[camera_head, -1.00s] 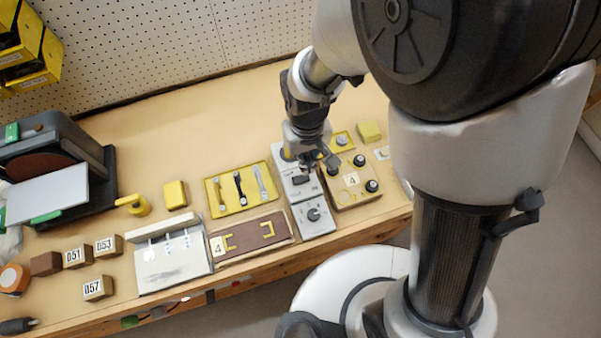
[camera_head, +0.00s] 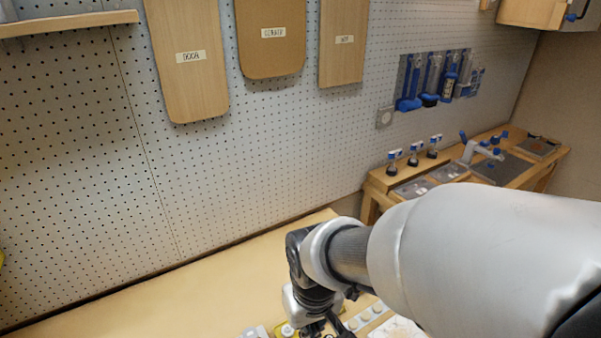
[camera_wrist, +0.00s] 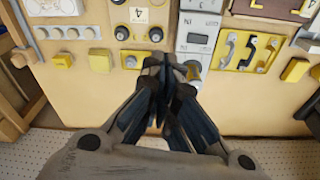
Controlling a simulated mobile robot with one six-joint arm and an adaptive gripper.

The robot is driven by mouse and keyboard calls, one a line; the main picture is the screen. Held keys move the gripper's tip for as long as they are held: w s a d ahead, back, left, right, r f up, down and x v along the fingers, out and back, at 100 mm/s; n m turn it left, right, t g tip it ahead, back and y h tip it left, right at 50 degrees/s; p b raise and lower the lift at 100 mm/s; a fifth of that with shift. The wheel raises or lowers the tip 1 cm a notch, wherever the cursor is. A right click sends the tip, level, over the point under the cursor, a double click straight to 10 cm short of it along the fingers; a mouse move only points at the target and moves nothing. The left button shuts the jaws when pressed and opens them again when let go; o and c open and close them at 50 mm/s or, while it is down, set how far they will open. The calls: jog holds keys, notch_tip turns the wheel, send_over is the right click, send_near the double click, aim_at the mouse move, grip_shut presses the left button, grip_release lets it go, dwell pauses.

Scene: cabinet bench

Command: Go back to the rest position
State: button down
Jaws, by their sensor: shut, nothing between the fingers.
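My gripper (camera_wrist: 168,68) is shut and empty in the wrist view. Its fingertips are together above the bench (camera_wrist: 120,95), in front of a grey switch module (camera_wrist: 197,40). I cannot tell the exact height over the bench. In the head view my gripper (camera_head: 328,326) is at the bottom edge, partly cut off, over the bench top (camera_head: 190,300). My arm reaches in from the right and hides part of the bench.
A pegboard wall (camera_head: 290,140) with wooden boards (camera_head: 188,60) stands behind. A second bench (camera_head: 545,160) is at the right. The bench's left part looks clear.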

jog(key=s+d+r+m+t, duration=0.3)
jog(key=s+d+r+m, duration=0.1)
jog(key=s+d+r, duration=0.6)
jog(key=d+r, duration=0.1)
jog(key=d, duration=0.2)
jog(key=shift+r+h, duration=0.3)
jog(key=shift+r, duration=0.1)
